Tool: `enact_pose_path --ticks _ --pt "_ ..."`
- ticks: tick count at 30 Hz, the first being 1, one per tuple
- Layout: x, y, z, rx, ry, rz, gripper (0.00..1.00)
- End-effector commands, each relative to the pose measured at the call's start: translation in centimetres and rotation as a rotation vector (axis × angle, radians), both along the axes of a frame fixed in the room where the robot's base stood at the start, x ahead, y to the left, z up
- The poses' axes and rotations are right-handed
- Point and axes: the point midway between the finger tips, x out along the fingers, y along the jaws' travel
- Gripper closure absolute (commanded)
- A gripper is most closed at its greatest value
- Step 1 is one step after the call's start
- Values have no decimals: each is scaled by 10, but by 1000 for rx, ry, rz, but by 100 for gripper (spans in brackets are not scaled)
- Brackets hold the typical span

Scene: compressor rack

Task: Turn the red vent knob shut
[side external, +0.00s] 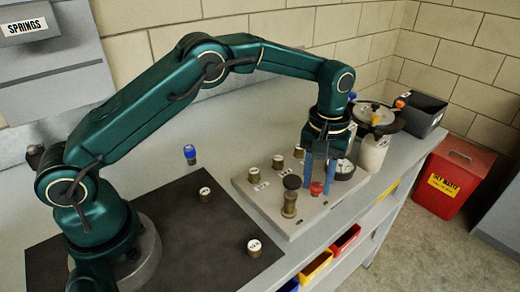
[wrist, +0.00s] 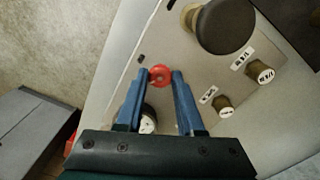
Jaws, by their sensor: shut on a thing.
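The red vent knob (side external: 316,188) stands on the light grey panel (side external: 257,194), close to its right front edge. In the wrist view the red knob (wrist: 160,75) sits between my two blue fingertips. My gripper (side external: 318,184) points down at the panel, and its fingers are shut on the knob from both sides. In the wrist view my gripper (wrist: 161,76) shows both fingers touching or nearly touching the knob's rim. The knob's stem and any position mark are hidden.
A tall black-topped knob (side external: 291,183) stands just left of the red one. Several small labelled brass fittings stand on the panel and dark mat. A white jar (side external: 373,153) and a black bin (side external: 422,112) are farther back.

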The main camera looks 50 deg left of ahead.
Motion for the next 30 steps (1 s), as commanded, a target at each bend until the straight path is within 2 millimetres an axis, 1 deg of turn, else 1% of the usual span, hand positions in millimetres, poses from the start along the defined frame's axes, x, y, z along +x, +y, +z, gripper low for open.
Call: enact_pose_path --ticks 3,4,5,6,16,19,24,27,30 --pt "0 0 1 0 1 -2 100" --pt "0 0 1 0 1 -2 52" --pt "0 0 1 0 1 -2 40" --pt "0 0 1 0 1 -1 33" --pt "0 0 3 0 -1 0 33" --pt "1 0 13 0 -4 0 33" --pt "1 0 36 -1 -4 0 33" --pt "1 0 45 -1 -4 0 33" --pt "0 0 51 0 -2 -1 33"
